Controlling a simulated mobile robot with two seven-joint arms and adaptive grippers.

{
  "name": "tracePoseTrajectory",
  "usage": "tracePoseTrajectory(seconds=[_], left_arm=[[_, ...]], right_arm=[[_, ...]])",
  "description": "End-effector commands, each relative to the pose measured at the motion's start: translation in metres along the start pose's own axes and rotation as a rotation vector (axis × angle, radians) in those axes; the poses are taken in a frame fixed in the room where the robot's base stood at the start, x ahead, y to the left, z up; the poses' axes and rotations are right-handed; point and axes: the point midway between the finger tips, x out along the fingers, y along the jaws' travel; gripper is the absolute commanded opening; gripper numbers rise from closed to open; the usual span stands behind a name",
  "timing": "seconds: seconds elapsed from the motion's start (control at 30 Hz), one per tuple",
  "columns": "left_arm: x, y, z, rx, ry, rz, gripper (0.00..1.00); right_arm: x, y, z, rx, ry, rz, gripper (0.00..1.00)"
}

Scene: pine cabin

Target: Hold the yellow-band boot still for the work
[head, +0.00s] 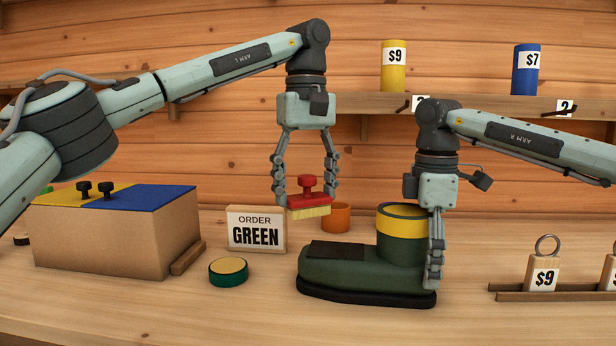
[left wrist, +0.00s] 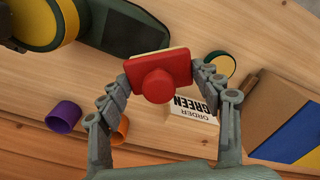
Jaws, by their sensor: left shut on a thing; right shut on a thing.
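The dark green boot (head: 340,268) with a yellow band (head: 403,211) around its shaft stands upright on the bench, toe to the left. It also shows at the top of the left wrist view (left wrist: 125,28). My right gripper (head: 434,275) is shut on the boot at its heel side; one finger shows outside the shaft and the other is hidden. My left gripper (head: 306,194) is shut on a red brush (head: 307,196) with pale bristles pointing down. It holds the brush above the boot's toe part, apart from it. The brush also fills the middle of the left wrist view (left wrist: 158,75).
A sign (head: 256,230) reads "ORDER GREEN". A green tin (head: 228,271) lies left of the boot. An orange cup (head: 336,217) stands behind, near a purple cup (left wrist: 63,116). A box (head: 110,240) with yellow and blue lids stands left, a tag rack (head: 520,293) right.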

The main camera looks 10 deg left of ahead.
Motion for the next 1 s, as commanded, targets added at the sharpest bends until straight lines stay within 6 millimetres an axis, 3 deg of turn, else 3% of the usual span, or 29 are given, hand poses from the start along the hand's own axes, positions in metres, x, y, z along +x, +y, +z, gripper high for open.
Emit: tracePoseTrajectory(seconds=[0.6,0.63,0.67,1.0], left_arm=[[0.061,0.0,0.001,0.001,-0.002,-0.002,0.19],[0.062,0.004,0.004,0.003,-0.001,-0.001,0.19],[0.06,0.007,0.005,0.003,0.0,0.001,0.13],[0.062,0.032,0.023,0.002,0.001,0.0,0.12]], right_arm=[[0.0,0.0,0.0,0.0,0.0,-0.001,0.33],[0.0,0.0,0.0,0.0,0.0,-0.001,0.33],[0.0,0.0,0.0,-0.001,0.0,-0.001,0.33],[0.0,0.0,0.0,-0.001,0.0,-0.001,0.33]])
